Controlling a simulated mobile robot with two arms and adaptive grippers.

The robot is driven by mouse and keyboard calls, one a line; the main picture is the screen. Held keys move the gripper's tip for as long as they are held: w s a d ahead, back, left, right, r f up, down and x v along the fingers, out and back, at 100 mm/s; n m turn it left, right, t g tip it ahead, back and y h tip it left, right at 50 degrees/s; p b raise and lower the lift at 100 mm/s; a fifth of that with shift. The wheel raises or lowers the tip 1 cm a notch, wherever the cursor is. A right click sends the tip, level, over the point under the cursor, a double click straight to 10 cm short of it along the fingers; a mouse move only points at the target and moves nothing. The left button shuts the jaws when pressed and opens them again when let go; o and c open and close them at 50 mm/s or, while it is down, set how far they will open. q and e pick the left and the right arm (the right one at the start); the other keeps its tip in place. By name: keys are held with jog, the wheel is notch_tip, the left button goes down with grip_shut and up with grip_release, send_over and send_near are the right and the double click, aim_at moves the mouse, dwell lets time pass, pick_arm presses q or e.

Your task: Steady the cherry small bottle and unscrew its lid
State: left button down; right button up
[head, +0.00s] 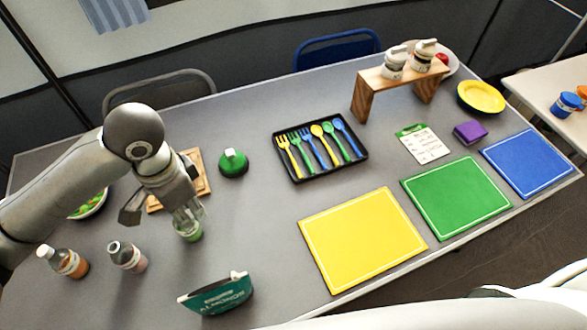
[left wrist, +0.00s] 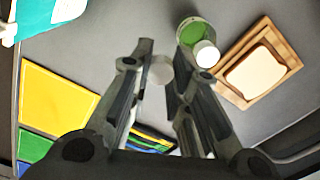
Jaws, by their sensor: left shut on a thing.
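One has a pinkish tint (head: 133,262), probably the cherry one, and stands upright, apart from my gripper. One is orange (head: 70,265). The bottle body below is hidden there. My right gripper is not in view.
A green container with a white top (head: 233,162) and a wooden board (head: 196,168) stand close to the left gripper. A teal pack (head: 217,295) is near the front edge. A cutlery tray (head: 330,178) and a yellow mat (head: 362,240) lie to the right.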

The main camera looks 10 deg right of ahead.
pick_arm(q)
jog(key=shift+s+d+f+m+b, duration=0.1)
jog(key=shift+d+f+m+b, duration=0.25)
jog(key=shift+f+m, duration=0.6)
jog(key=shift+d+f+m, duration=0.1)
jog(key=shift+d+m, duration=0.15)
jog(key=w+d+f, duration=0.4)
jog(key=w, duration=0.4)
send_over(234, 195)
jog(key=f, duration=0.3)
jog(key=s+f, duration=0.1)
jog(key=shift+a+f, duration=0.25)
jog(key=shift+f, duration=0.05)
jog(key=shift+w+d+f+b, duration=0.25)
jog(key=shift+w+f+b, duration=0.1)
jog(key=shift+w+f, duration=0.35)
jog(key=shift+s+f, duration=0.15)
jog(key=shift+f, duration=1.3)
jog(key=shift+f, duration=0.1)
